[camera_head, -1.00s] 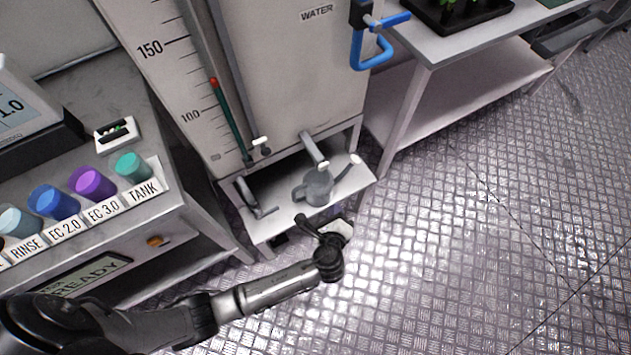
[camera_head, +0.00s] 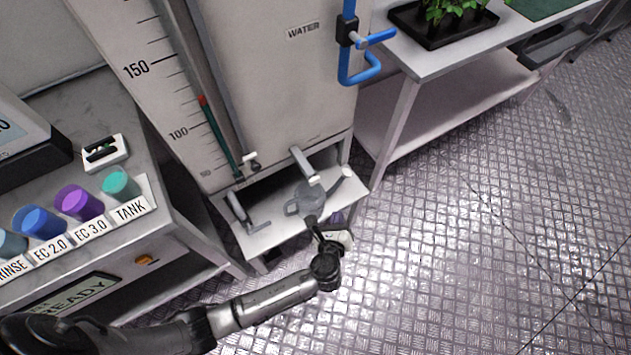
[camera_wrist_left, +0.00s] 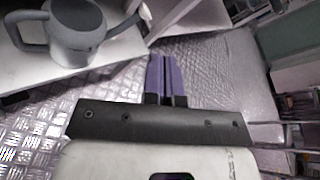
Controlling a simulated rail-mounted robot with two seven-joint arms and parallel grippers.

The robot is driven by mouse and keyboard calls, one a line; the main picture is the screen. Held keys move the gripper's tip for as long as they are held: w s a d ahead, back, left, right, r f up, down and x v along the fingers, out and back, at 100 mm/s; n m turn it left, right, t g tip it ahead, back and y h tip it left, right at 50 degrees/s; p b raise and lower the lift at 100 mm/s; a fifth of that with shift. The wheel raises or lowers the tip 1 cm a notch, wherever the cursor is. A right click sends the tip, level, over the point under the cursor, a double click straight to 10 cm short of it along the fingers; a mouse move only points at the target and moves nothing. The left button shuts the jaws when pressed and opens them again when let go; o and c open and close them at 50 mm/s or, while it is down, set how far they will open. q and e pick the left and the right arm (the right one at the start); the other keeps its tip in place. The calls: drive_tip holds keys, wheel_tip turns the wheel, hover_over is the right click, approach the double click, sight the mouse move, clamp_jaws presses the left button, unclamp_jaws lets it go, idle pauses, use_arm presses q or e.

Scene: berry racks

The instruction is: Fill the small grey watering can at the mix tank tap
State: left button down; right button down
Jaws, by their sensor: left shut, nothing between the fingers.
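The small grey watering can (camera_head: 309,198) stands upright on the low white shelf (camera_head: 265,238) under the mix tank (camera_head: 262,75). The tank's tap (camera_head: 305,165) juts out above the can; I cannot tell whether it is exactly over the opening. My left gripper (camera_head: 337,217) is shut and empty, just in front of the shelf, near the can and apart from it. In the left wrist view the can (camera_wrist_left: 77,38) is at upper left, handle to the left and spout to the right. The shut purple fingers (camera_wrist_left: 160,78) point past its right side. My right gripper is not in view.
A second fitting with a lever (camera_head: 238,208) is left of the can. A blue pipe with a valve (camera_head: 358,48) is on the tank's right. A bench with labelled coloured cups (camera_head: 78,201) is on the left, a plant table (camera_head: 436,55) on the right. The floor at right is clear.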

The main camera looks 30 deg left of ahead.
sight(314, 180)
use_arm(q)
drive_tip(key=w+a, duration=0.4)
drive_tip(key=a, duration=0.3)
drive_tip(key=shift+w+a, duration=0.15)
drive_tip(key=shift+w, duration=0.15)
idle(0.6)
idle(0.7)
idle(0.7)
drive_tip(key=shift+w+a, duration=0.1)
drive_tip(key=shift+a, duration=0.05)
drive_tip(key=shift+w+a, duration=0.15)
drive_tip(key=shift+a, duration=0.05)
